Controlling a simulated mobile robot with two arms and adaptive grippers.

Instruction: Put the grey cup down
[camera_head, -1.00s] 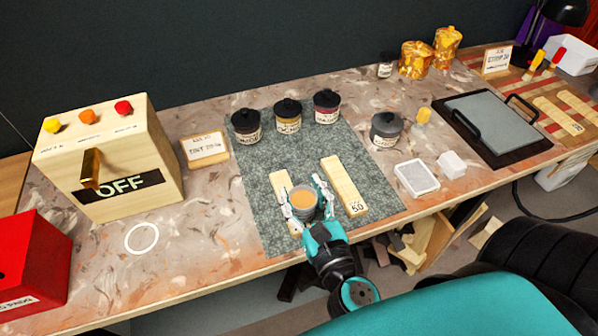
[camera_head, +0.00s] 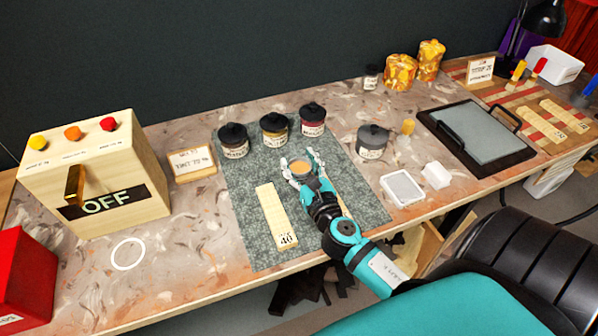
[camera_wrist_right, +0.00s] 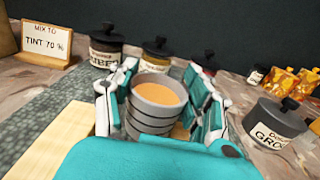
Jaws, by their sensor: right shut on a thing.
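The grey cup (camera_head: 302,170) holds an orange-tan liquid and is upright. My right gripper (camera_head: 303,172) is shut on it, with one finger on each side. The cup is over the green-grey mat (camera_head: 250,180), between the row of lidded jars and the wooden strips; I cannot tell whether its base touches the mat. In the right wrist view the cup (camera_wrist_right: 155,110) shows ridged grey sides between the fingers. My left gripper is not in view.
Three lidded jars (camera_head: 274,131) stand at the mat's back. A wooden strip marked 40 (camera_head: 275,215) lies left of my gripper; another is mostly hidden under my arm. A grey jar (camera_head: 371,143) stands right of the mat. A white ring (camera_head: 128,254) lies at left.

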